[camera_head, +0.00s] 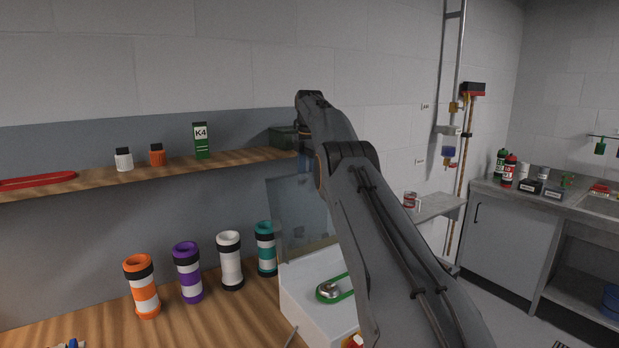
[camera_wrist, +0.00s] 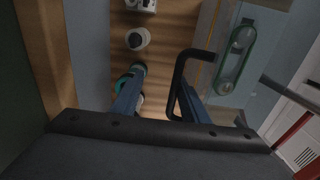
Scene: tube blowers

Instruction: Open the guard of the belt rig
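The belt rig (camera_head: 312,300) is a white box on the bench with a green belt (camera_head: 345,290) and metal pulley on top. Its clear guard (camera_head: 300,215) shows as a see-through panel standing up at the back of the box. In the wrist view the green belt (camera_wrist: 236,55) shows at upper right, with the guard's black handle (camera_wrist: 178,85) left of it. My gripper (camera_wrist: 158,100) is open. The handle's bar shows between the fingers, close to the right one; I cannot tell if they touch. In the head view my arm hides most of the gripper.
Orange, purple, white and teal tubes (camera_head: 265,248) stand on the bench left of the rig. A wooden shelf (camera_head: 100,183) above holds small bottles, a K4 box (camera_head: 201,140) and a dark green box (camera_head: 283,137) near my arm. A sink counter (camera_head: 510,200) stands at far right.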

